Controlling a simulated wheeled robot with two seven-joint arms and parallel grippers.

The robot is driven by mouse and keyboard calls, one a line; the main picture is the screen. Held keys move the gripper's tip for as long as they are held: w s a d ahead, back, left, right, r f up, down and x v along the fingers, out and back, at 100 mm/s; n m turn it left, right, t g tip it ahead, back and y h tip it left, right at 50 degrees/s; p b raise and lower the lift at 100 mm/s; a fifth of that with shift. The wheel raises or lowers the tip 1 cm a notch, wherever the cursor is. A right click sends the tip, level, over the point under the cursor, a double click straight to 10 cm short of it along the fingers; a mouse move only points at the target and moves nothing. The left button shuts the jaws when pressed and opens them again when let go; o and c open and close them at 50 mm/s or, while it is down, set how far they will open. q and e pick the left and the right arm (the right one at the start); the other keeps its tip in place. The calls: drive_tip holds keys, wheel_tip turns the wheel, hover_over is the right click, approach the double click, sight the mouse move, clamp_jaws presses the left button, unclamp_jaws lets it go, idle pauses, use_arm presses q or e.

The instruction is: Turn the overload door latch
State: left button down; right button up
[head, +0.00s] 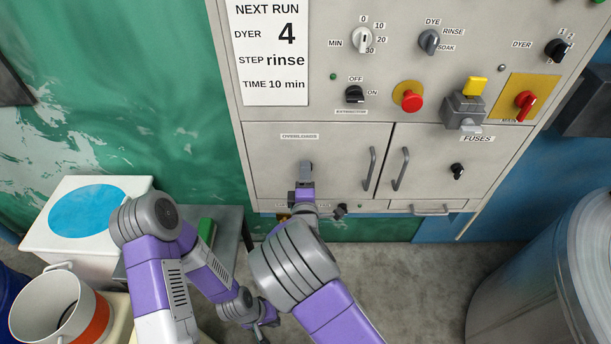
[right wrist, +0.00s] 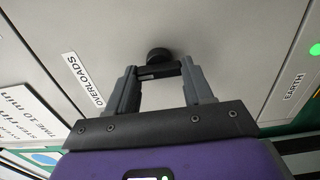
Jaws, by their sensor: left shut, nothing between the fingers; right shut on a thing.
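The overloads door (head: 270,160) is the grey left door low on the cabinet, and it looks closed. Its label reads OVERLOADS. My right gripper (head: 305,168) is at this door, below the label, and hides the latch in the head view. In the right wrist view, the black overload door latch (right wrist: 158,57) has a round base and a bar across it. My right gripper (right wrist: 160,74) is shut on that bar, with one finger at each end. My left gripper (head: 266,322) is shut and empty, low in the head view, away from the cabinet.
The fuses door (head: 430,150) is on the right, with its own black latch (head: 457,171). Vertical handles stand near the doors' meeting edges. Switches and a red button (head: 411,102) are above. A white box (head: 70,215) stands left and a metal drum (head: 560,270) right.

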drive_tip(key=o, duration=1)
drive_tip(key=shift+o, duration=0.2)
drive_tip(key=shift+s, duration=0.1)
drive_tip(key=s, duration=0.7)
drive_tip(key=shift+s+p, duration=0.2)
drive_tip(key=shift+p, duration=0.15)
